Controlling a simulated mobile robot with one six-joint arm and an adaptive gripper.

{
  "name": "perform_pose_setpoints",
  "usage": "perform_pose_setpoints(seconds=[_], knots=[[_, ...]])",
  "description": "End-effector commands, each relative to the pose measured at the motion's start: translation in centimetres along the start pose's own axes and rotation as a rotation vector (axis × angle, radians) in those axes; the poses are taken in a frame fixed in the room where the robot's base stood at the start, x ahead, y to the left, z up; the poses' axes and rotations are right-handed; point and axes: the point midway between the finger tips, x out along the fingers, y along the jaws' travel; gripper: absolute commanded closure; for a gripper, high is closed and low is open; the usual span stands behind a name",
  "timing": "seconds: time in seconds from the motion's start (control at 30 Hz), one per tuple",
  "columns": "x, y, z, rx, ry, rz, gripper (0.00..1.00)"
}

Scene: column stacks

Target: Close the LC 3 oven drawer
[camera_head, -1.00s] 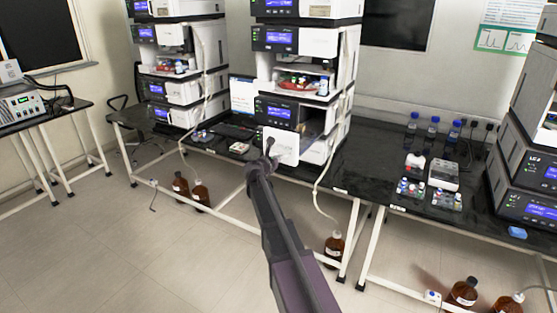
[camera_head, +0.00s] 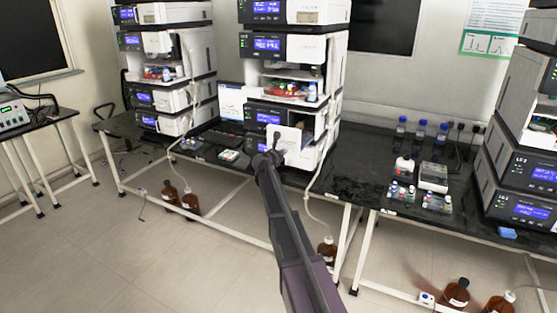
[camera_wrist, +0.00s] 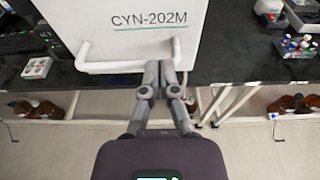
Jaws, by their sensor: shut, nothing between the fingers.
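A white drawer front (camera_head: 294,151) stands out from the lower part of the middle instrument stack. Its side gap shows it is partly open. In the wrist view the drawer front (camera_wrist: 125,18) carries the text CYN-202M and a white bar handle (camera_wrist: 105,67). My gripper (camera_head: 277,139) is shut and empty at this front. In the wrist view the fingertips (camera_wrist: 160,66) overlap the right part of the handle. I cannot tell whether they touch it. The stack's own label is too small to read.
A stack at the right (camera_head: 525,175) and one at the left (camera_head: 165,60) flank the middle one. Bottles and vial racks (camera_head: 420,198) stand on the black bench (camera_head: 345,180) to the right. Brown bottles (camera_head: 328,252) stand on the floor. The floor at front left is clear.

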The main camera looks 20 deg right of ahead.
Motion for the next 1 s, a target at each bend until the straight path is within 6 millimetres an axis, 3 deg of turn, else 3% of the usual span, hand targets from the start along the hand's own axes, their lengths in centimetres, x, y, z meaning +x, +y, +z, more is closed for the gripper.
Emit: perform_pose_setpoints(seconds=[0.03, 0.2, 0.5, 0.7, 1.0], knots=[[2.5, 0.3, 0.5, 0.0, 0.001, -0.004, 1.0], [8.2, 0.8, 1.7, -0.001, 0.0, 0.002, 1.0], [16.4, 1.3, 3.5, -0.003, 0.0, 0.01, 1.0], [19.2, 1.4, 4.0, -0.004, 0.0, 0.013, 1.0], [20.1, 1.3, 4.3, -0.004, -0.001, 0.013, 1.0]])
